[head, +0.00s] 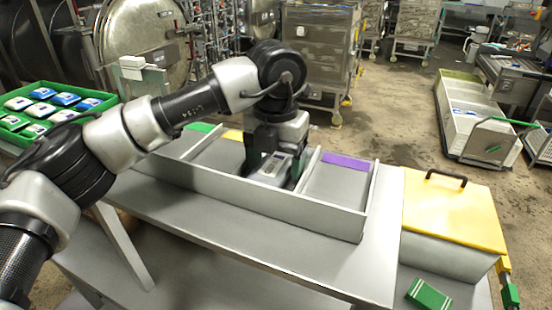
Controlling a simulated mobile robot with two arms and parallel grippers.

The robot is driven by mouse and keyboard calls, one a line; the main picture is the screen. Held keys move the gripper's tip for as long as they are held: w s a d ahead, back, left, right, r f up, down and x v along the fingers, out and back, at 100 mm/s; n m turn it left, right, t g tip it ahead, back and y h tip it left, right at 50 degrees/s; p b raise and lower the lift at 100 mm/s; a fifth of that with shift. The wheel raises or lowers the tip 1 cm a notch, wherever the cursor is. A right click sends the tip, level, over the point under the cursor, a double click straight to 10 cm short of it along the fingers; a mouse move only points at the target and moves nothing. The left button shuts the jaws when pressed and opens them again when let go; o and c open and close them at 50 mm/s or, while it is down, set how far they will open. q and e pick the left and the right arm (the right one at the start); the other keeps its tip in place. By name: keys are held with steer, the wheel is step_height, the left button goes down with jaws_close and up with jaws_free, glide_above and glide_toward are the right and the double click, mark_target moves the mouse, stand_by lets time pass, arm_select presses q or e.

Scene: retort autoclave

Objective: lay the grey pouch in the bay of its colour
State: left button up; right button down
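A grey tray (215,176) divided into bays stands on the table. Its visible bay labels are green (199,127), yellow (233,135) and purple (345,160). My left gripper (272,165) points down into the bay just left of the purple-labelled one. The grey pouch (271,168) shows low between its two dark fingers, with a finger on either side. I cannot tell whether the fingers press on it. The gripper hides that bay's label and part of the pouch. My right gripper is not in view.
A green crate (62,92) with several white and blue pouches stands at the left. A yellow-lidded box (452,205) with a dark handle is right of the tray. A green striped block (428,296) lies in front of it. The purple-labelled bay is empty.

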mark_target(276, 160)
arm_select(q)
steer(key=shift+r, duration=0.6)
step_height(276, 160, up, 11)
steer(key=b, duration=0.2)
